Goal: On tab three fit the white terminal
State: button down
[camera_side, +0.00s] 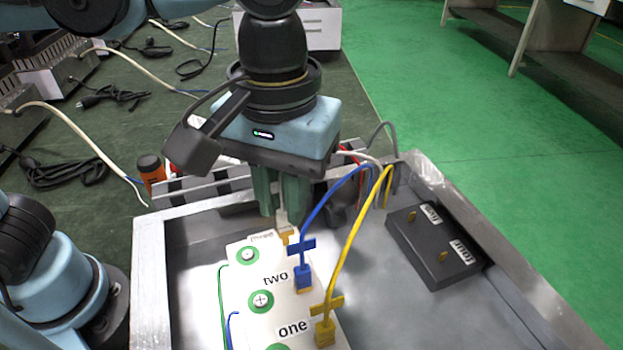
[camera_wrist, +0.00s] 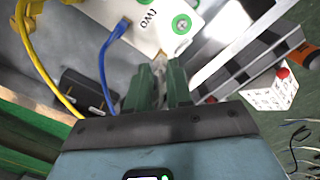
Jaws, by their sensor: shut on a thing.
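My gripper (camera_side: 281,212) has green fingers and points down at the far end of a white block (camera_side: 240,292) labelled one, two and three. It is shut on the white terminal (camera_side: 282,222), which is right at the brass tab (camera_side: 287,238) beside the label three. I cannot tell whether the terminal is on the tab or just above it. In the wrist view the fingers (camera_wrist: 160,85) hide most of the terminal and the tab. A blue terminal (camera_side: 303,275) sits on tab two, and a yellow terminal (camera_side: 325,331) sits on tab one.
Blue and yellow wires arch close to the right of my gripper. A black block (camera_side: 435,248) with two brass tabs lies to the right inside the grey metal tray (camera_side: 152,285). An orange-handled tool (camera_side: 151,172) is behind the tray.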

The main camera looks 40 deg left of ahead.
jog(key=shift+f, duration=1.05)
jog(key=c, duration=0.9)
grip_release()
jog(key=shift+c, duration=0.2)
jog(key=shift+r, duration=0.1)
notch_tip(320, 180, up, 12)
jog(key=w+a+f+n+t+y, duration=0.1)
jog(key=w+a+f, duration=0.25)
jog(key=a, duration=0.55)
jog(key=w+a+f+t, duration=0.1)
jog(key=w+a+f, duration=0.25)
jog(key=a, duration=0.45)
jog(key=a+f+m+t+h, duration=0.1)
jog(key=a+f+m+t, duration=0.3)
jog(key=f, duration=0.7)
jog(key=shift+s+a+m+t, duration=0.25)
jog(key=shift+a+m+t, duration=0.05)
jog(key=shift+a+t, duration=0.35)
